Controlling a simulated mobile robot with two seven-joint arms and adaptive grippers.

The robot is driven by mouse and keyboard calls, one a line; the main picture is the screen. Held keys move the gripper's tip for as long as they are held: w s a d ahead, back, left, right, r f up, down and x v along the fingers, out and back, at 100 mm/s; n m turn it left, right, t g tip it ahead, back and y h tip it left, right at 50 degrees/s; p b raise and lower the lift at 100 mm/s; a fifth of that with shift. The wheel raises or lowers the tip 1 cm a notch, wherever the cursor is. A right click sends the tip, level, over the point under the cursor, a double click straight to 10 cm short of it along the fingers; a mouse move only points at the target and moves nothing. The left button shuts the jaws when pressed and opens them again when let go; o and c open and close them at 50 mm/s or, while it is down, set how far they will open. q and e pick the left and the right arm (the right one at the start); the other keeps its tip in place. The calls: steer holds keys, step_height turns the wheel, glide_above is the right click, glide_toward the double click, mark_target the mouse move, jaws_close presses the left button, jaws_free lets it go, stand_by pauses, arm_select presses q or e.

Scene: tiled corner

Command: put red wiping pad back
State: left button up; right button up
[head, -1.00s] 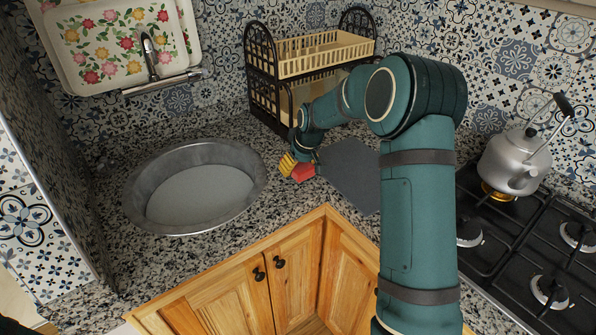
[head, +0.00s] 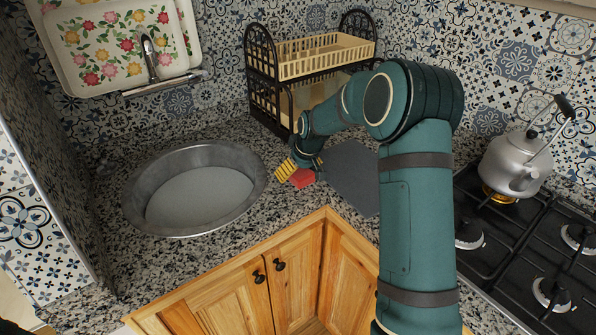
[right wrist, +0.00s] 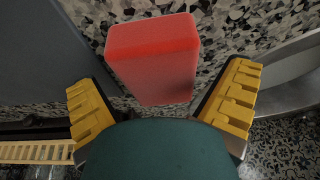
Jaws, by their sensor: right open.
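The red wiping pad (head: 304,179) is a small red block on the speckled counter, between the sink and the dark grey board. It also shows in the right wrist view (right wrist: 153,58), just ahead of the fingers. My right gripper (head: 302,169) is open right behind the pad. In the right wrist view, its yellow-padded fingers (right wrist: 163,100) stand wide apart, with visible gaps on either side of the pad. My left gripper is not in view.
The round metal sink (head: 195,190) is left of the pad. The dark grey board (head: 353,178) lies to its right. A two-tier dish rack (head: 312,60) stands behind. A kettle (head: 515,160) sits on the gas stove (head: 500,240) at right.

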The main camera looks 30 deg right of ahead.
steer(key=p+v, duration=0.2)
steer(key=v, duration=0.9)
steer(key=shift+s+r, duration=0.15)
steer(key=shift+r, duration=0.25)
